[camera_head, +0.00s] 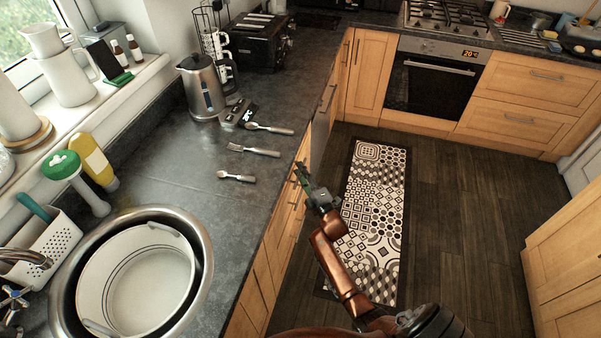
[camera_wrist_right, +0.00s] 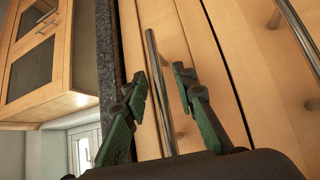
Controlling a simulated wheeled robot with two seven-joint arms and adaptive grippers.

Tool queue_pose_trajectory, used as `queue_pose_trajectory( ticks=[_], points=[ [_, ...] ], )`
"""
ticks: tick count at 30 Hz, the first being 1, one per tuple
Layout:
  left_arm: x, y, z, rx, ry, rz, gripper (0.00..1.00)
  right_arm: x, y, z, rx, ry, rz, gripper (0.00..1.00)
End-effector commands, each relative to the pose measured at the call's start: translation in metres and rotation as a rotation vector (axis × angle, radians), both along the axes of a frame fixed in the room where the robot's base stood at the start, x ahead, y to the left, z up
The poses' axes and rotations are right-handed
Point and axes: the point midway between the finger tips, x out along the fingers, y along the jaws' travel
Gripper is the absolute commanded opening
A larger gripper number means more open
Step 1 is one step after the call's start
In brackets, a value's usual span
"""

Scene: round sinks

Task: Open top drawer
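The top drawer (camera_wrist_right: 132,50) is a light wood front just under the dark worktop edge, with a long metal bar handle (camera_wrist_right: 161,95) in the right wrist view. My right gripper (camera_wrist_right: 159,76) is open, with one green-padded finger on each side of this bar. I cannot tell whether either finger touches it. In the head view my right gripper (camera_head: 304,175) is at the wooden cabinet fronts (camera_head: 267,268) below the worktop, and it partly hides them. The drawer looks shut. My left gripper is not in view.
Another bar handle (camera_wrist_right: 298,38) is on a lower front. Spoons and a fork (camera_head: 254,151) lie on the worktop (camera_head: 190,165) above, beside a kettle (camera_head: 201,88) and a round sink (camera_head: 205,262). The floor with the patterned mat (camera_head: 373,215) is clear.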

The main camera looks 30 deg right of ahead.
Motion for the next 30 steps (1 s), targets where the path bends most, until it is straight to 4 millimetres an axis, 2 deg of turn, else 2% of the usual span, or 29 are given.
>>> queue_pose_trajectory(
  ticks=[6, 17, 30],
  points=[
    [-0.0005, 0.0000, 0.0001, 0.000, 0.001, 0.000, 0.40, 0.0001, -0.0002, -0.0001, 0.000, 0.001, 0.000, 0.25],
    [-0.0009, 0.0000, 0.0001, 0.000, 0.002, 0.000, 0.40, -0.0001, -0.0002, -0.0002, 0.001, 0.001, -0.001, 0.00],
    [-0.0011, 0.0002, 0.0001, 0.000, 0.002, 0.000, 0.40, -0.0002, 0.0000, -0.0006, 0.001, 0.001, -0.001, 0.00]
  ],
)
